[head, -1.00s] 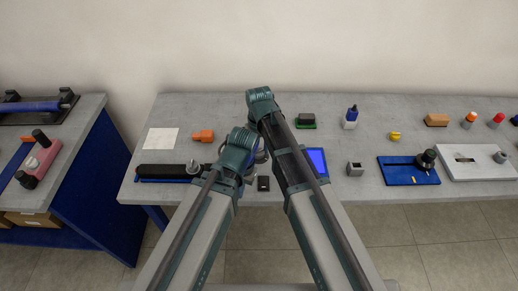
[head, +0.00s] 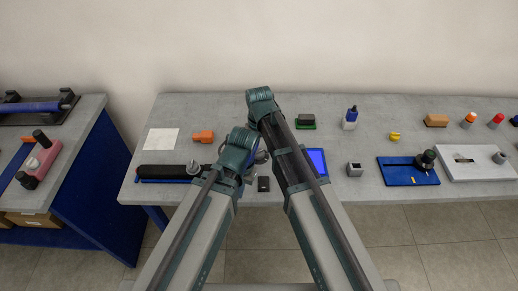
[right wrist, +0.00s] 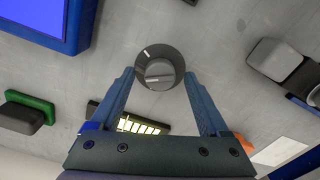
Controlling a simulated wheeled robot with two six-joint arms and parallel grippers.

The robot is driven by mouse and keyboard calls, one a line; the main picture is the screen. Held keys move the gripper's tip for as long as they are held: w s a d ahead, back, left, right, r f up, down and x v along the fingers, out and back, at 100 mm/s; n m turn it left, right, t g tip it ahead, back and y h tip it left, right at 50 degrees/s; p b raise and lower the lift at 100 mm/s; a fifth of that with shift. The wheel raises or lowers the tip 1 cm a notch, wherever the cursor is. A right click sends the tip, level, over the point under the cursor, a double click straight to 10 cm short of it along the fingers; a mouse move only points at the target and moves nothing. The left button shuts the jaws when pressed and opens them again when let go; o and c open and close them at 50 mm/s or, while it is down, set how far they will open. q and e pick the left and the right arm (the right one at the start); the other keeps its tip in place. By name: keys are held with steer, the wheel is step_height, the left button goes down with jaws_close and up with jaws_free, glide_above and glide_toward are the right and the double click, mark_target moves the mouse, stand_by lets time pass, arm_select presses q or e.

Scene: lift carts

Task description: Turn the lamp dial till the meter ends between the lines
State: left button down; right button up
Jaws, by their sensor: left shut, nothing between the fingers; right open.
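The round dark grey dial (right wrist: 160,70) with a pale mark on its top shows in the right wrist view. My right gripper (right wrist: 159,78) is open, with one finger on each side of the dial; I cannot tell whether either finger touches it. A dark meter (right wrist: 141,125) with a row of lit pale yellow segments lies behind the gripper's palm. Its lower part is hidden, and I cannot make out its lines. In the head view my arms hide the dial and meter. My left gripper's fingers are hidden there behind my arm.
A blue screen (head: 317,161) lies right of my arms, with a green-and-black block (head: 306,121) behind it. A long black pad on a blue base (head: 160,180), an orange piece (head: 203,136) and white paper (head: 160,141) lie left. A small black box (head: 263,184) sits at the front edge.

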mark_target(259, 152)
arm_select(q)
step_height(259, 152, up, 14)
steer(key=p, duration=1.3)
steer(key=shift+f, duration=0.25)
arm_select(e)
step_height(259, 152, up, 14)
steer(key=shift+f, duration=0.25)
arm_select(q)
steer(key=shift+f, duration=0.1)
